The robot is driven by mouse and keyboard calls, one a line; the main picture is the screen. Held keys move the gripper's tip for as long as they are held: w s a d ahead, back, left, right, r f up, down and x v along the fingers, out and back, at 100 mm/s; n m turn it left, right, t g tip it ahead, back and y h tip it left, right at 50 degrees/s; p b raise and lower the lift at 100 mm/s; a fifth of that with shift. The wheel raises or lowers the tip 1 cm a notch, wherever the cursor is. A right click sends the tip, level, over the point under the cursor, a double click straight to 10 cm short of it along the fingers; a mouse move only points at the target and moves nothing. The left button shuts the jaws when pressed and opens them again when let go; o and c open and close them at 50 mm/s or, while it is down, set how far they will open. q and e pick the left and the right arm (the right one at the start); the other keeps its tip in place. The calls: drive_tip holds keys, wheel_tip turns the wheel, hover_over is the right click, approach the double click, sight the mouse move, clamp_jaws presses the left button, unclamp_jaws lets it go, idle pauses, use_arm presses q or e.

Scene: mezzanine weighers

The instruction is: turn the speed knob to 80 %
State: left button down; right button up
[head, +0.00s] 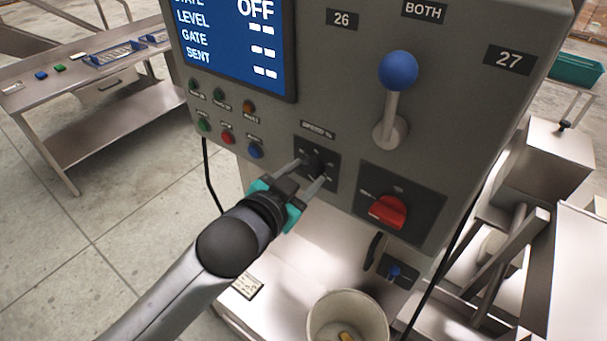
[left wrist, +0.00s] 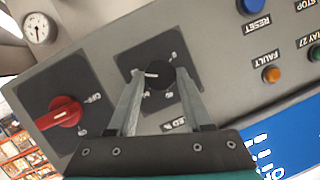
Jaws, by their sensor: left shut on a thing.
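The speed knob (head: 318,163) is a small black knob on a dark square plate (head: 330,183), under a label reading SPEED %, on the grey control panel. In the left wrist view the knob (left wrist: 160,82) shows a white pointer line toward its left side. My left gripper (head: 316,170) is shut on the knob, with one finger on each side of it. Its fingers also show in the left wrist view (left wrist: 160,90). The scale marks around the knob are too small or too hidden to read fully. My right gripper is not in view.
A red rotary switch (head: 388,211) sits right of the knob, and a blue-balled lever (head: 398,72) stands above it. Several coloured buttons (head: 228,138) are at the left, below a blue screen (head: 235,40) reading OFF. A pale bin (head: 314,322) stands below the panel.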

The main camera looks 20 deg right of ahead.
use_arm(q)
drive_tip(key=shift+c, duration=1.6)
unclamp_jaws()
